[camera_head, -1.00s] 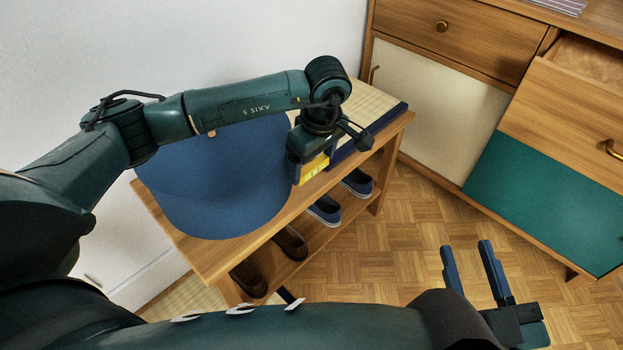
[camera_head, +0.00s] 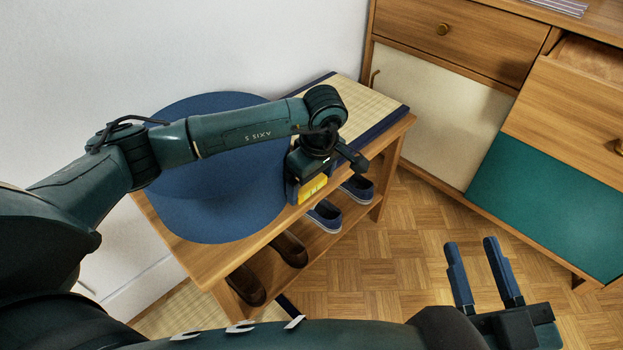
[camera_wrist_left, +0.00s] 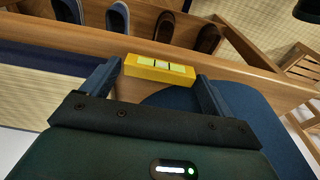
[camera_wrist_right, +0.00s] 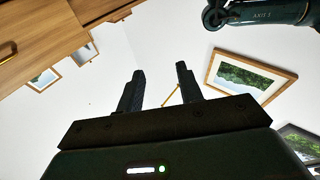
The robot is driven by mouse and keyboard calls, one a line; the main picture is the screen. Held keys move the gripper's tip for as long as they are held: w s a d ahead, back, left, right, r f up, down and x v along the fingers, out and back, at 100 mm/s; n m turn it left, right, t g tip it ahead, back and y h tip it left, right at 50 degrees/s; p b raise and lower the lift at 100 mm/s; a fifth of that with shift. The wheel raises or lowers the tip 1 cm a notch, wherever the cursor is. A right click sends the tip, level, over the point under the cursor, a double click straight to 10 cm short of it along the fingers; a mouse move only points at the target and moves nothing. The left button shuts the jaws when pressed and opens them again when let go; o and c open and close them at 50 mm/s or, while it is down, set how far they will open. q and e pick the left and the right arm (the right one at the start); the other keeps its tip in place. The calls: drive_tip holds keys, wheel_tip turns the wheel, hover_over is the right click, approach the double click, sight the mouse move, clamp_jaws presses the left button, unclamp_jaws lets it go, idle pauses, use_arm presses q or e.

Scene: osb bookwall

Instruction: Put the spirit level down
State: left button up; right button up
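The yellow spirit level (camera_head: 312,187) is between the fingers of my left gripper (camera_head: 308,190). In the left wrist view the level (camera_wrist_left: 160,70) lies crosswise between the two fingertips of the gripper (camera_wrist_left: 160,75), its pale vial window facing the camera. It appears over the wooden front edge of the shoe bench (camera_head: 190,262); I cannot tell whether it touches the wood. My right gripper (camera_head: 485,250) is open and empty, out over the floor. It also shows open in the right wrist view (camera_wrist_right: 160,80).
A round blue cushion (camera_head: 215,215) covers the bench's left part. A woven mat with dark blue borders (camera_head: 362,105) lies bare on the right. Shoes (camera_head: 325,215) stand on the lower shelf. A sideboard (camera_head: 445,80) with an open drawer stands at the right.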

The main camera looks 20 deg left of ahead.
use_arm(q)
drive_tip(key=shift+r, duration=0.2)
wheel_tip(320, 180, up, 12)
drive_tip(key=d+p, duration=0.1)
drive_tip(key=p, duration=0.3)
drive_tip(key=shift+s+d, duration=0.35)
use_arm(e)
drive_tip(key=shift+s+d+f+n+h, duration=0.1)
drive_tip(key=shift+d+n+h, duration=0.3)
drive_tip(key=shift+n+h, duration=0.1)
use_arm(q)
drive_tip(key=shift+f, duration=0.15)
use_arm(e)
drive_tip(key=shift+s, duration=0.1)
